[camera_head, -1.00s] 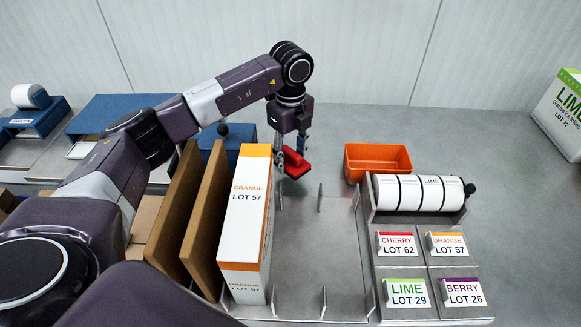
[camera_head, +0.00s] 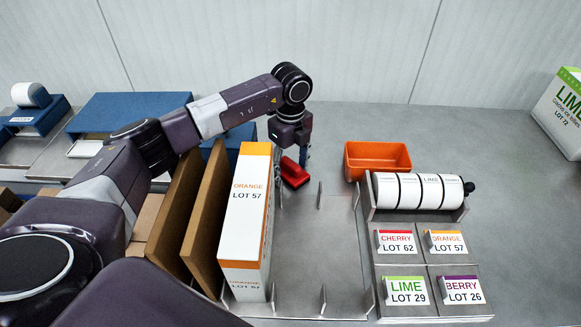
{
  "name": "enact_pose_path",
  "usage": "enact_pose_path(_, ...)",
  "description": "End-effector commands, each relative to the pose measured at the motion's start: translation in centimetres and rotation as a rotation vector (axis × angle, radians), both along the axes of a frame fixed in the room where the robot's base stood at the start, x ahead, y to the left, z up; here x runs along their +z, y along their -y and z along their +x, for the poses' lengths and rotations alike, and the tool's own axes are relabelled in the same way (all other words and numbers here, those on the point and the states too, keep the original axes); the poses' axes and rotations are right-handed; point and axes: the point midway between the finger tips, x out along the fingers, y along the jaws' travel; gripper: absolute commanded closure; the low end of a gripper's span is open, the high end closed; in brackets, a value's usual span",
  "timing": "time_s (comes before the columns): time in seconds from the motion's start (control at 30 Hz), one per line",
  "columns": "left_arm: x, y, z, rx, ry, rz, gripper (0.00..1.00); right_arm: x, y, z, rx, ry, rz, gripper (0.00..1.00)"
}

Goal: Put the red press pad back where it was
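The red press pad (camera_head: 295,174) is low at the grey table, just behind and right of the orange-labelled upright box. The other finger is largely hidden near the box's top edge. I cannot tell whether the fingers still grip the pad or whether it rests fully on the surface. My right gripper is not in view.
The ORANGE LOT 57 box (camera_head: 245,215) stands close in front of the gripper, beside brown boards (camera_head: 205,220). An orange bin (camera_head: 377,160) and a label roller (camera_head: 420,192) are to the right. Table between box and roller is clear except for small upright posts.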

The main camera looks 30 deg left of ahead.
Motion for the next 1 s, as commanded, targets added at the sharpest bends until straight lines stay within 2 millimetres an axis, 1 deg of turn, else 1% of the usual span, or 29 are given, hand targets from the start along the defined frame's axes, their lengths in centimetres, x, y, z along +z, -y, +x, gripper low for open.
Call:
enact_pose_path(0.17, 0.0, 0.0, 0.0, 0.000, 0.000, 0.000, 0.39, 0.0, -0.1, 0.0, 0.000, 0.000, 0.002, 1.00)
enact_pose_path(0.27, 0.5, 0.0, 0.0, 0.000, 0.001, 0.000, 0.39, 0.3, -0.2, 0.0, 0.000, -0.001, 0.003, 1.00)
enact_pose_path(0.33, 1.0, 0.0, 0.1, 0.000, 0.002, 0.000, 0.39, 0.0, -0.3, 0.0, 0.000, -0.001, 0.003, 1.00)
enact_pose_path(0.47, 3.3, 0.0, 0.1, 0.000, 0.005, -0.001, 0.39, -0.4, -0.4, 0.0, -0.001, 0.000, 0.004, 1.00)
enact_pose_path(0.7, 8.5, 0.0, 0.1, 0.000, 0.004, 0.001, 0.39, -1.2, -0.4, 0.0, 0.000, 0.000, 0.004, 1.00)
enact_pose_path(0.8, 10.3, 0.0, 0.1, 0.000, 0.004, 0.000, 0.39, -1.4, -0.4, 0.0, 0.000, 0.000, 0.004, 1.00)
enact_pose_path(0.9, 11.5, 0.0, 0.1, 0.001, 0.002, 0.000, 0.39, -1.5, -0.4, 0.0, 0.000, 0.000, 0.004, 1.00)
enact_pose_path(1.0, 12.1, 0.0, 0.0, 0.001, 0.001, 0.000, 0.39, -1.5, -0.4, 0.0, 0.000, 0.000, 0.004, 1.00)
